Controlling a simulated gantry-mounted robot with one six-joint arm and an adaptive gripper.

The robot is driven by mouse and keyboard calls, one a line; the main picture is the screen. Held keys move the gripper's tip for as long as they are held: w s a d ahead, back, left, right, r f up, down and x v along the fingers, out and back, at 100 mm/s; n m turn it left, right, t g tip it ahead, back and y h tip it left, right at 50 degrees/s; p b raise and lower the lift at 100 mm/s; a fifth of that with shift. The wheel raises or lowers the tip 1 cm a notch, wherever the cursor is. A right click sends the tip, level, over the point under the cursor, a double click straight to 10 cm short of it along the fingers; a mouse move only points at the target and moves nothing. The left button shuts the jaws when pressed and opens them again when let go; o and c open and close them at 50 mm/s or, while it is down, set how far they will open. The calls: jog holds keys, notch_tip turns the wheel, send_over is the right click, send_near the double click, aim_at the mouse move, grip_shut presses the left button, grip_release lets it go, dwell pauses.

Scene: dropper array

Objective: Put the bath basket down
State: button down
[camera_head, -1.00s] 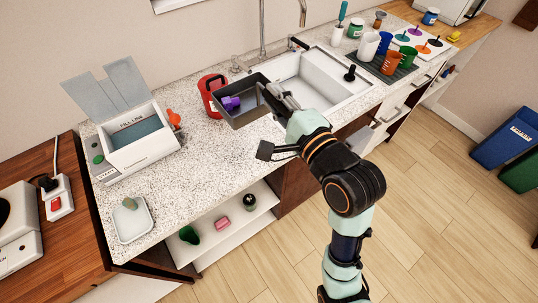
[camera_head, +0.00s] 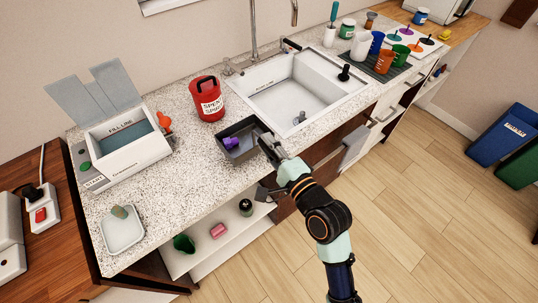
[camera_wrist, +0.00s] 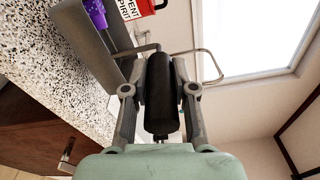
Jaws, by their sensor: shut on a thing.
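The bath basket is a dark grey open tray (camera_head: 246,127) at the counter's front edge, left of the sink, with a small purple thing (camera_head: 231,143) inside. My gripper (camera_head: 271,145) is at its right end, shut on the basket's black handle. In the wrist view the black round handle (camera_wrist: 160,92) sits between the two fingers, and the grey basket (camera_wrist: 92,58) with the purple thing (camera_wrist: 96,12) extends to the upper left. I cannot tell whether the basket's underside touches the counter.
A red labelled can (camera_head: 207,102) stands just behind the basket. The white bath with its lid open (camera_head: 125,153) is at the left, and the sink (camera_head: 290,95) at the right. A white tray (camera_head: 122,243) lies at the front left. Speckled counter (camera_head: 185,170) is free between.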

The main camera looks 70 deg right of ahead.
jog(key=shift+f+b, duration=0.4)
jog(key=shift+f, duration=1.65)
jog(key=c, duration=0.9)
grip_release()
jog(key=shift+c, duration=0.2)
jog(key=b+v, duration=0.2)
jog(key=v, duration=1)
